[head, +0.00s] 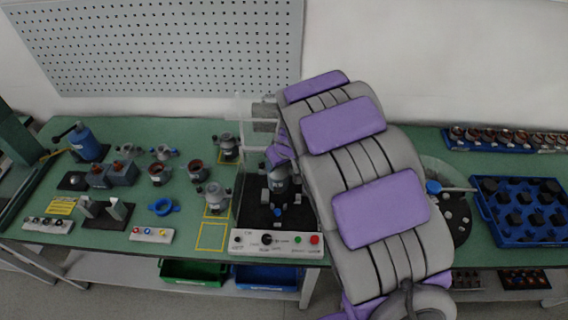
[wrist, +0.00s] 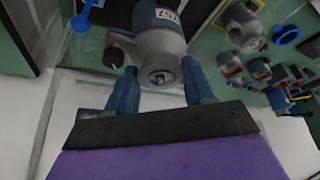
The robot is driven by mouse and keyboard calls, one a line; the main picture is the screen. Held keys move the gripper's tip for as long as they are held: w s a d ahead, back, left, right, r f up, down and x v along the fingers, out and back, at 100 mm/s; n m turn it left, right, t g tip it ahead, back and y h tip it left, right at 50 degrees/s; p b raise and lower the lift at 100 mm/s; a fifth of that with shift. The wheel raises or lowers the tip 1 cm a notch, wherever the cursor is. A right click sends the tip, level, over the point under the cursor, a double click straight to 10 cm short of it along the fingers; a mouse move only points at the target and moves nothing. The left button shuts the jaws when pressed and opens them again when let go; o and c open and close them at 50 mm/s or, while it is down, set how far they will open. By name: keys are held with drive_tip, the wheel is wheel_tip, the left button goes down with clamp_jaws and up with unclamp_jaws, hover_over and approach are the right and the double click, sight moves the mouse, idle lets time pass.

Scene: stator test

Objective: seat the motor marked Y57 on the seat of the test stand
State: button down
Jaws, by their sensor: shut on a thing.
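My gripper (wrist: 158,80) is shut on a grey motor (wrist: 160,42), with one blue finger on each side of its body. The motor's white label (wrist: 166,15) appears upside down in the wrist view and seems to end in 57. In the head view the held motor (head: 279,180) is over the black bed of the test stand (head: 250,215), behind its white control panel (head: 276,244). My arm covers part of the stand's right side. The seat is hidden under the motor, and I cannot tell whether the motor touches it.
Other grey motors stand left of the stand, one (head: 214,196) in a yellow outlined square and another (head: 228,147) behind it. An empty yellow square (head: 212,236) lies at the front. A clear panel (head: 243,130) rises behind the stand. A blue tray (head: 520,208) is at right.

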sight(281, 171)
drive_tip(key=shift+f, duration=0.1)
drive_tip(key=shift+f+b, duration=1.2)
drive_tip(key=shift+f, duration=1.15)
drive_tip(key=shift+d, duration=0.1)
drive_tip(key=shift+f+b, duration=0.1)
drive_tip(key=shift+b, duration=0.25)
drive_tip(key=shift+f+b, duration=0.75)
drive_tip(key=shift+f, duration=0.25)
drive_tip(key=shift+f, duration=0.15)
drive_tip(key=shift+f+b, duration=0.55)
drive_tip(key=shift+b, duration=0.05)
